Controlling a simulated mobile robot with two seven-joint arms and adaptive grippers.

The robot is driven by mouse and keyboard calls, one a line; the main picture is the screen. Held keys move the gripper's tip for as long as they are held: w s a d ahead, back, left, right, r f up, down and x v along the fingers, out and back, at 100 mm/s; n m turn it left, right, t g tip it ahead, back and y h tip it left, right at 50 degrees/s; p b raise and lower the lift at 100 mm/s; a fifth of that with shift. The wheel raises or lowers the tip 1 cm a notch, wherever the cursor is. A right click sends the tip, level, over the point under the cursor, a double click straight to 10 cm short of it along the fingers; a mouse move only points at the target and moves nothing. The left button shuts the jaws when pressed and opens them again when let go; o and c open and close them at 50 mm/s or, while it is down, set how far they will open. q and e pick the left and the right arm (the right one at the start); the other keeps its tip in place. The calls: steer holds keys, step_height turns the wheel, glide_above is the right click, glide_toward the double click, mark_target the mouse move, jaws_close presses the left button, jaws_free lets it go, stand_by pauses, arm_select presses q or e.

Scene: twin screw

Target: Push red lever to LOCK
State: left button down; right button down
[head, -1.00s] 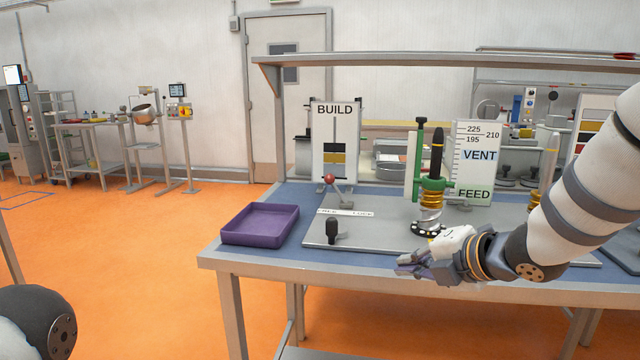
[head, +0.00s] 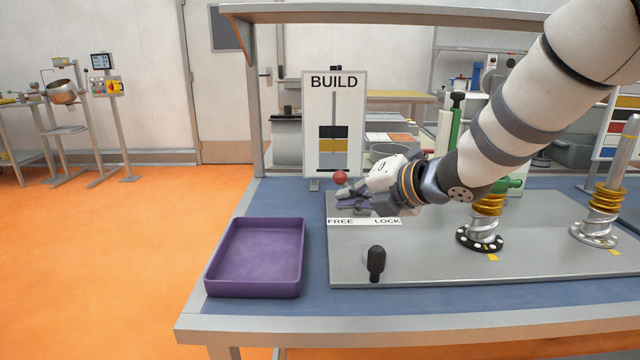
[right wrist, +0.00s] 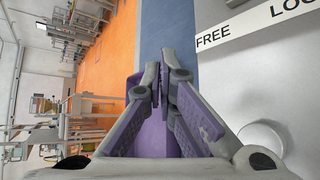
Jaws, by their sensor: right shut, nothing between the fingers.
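The red ball knob (head: 340,177) of the lever shows in the head view, just above my right gripper's fingers and at the FREE end of the label. The lever's arm is mostly hidden by my right gripper. The white FREE–LOCK label (head: 363,221) lies on the grey plate just below the gripper; part of it also shows in the right wrist view (right wrist: 250,26). My right gripper (head: 341,200) is shut and empty, its fingertips together beside the knob. Whether it touches the lever I cannot tell. The knob does not show clearly in the right wrist view. My left gripper is not in view.
A purple tray (head: 254,286) stands left of the grey plate (head: 430,262). A black knob on a post (head: 376,262) stands at the plate's front. Metal screws with gold springs (head: 487,225) stand to the right, partly behind my arm. The BUILD board (head: 334,125) stands behind the lever.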

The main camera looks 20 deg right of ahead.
steer(key=x, duration=0.7)
steer(key=shift+w+f, duration=0.2)
steer(key=shift+f, duration=0.15)
steer(key=shift+f+b+x, duration=0.25)
steer(key=shift+b+x, duration=0.15)
steer(key=shift+x, duration=0.7)
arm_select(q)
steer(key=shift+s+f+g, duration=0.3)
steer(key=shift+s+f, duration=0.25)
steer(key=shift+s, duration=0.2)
arm_select(e)
steer(key=shift+w+d+r, duration=0.2)
steer(key=shift+d+r, duration=0.55)
steer(key=shift+w+d+r, duration=0.25)
steer(key=shift+d+r, duration=0.5)
steer(key=shift+d, duration=0.05)
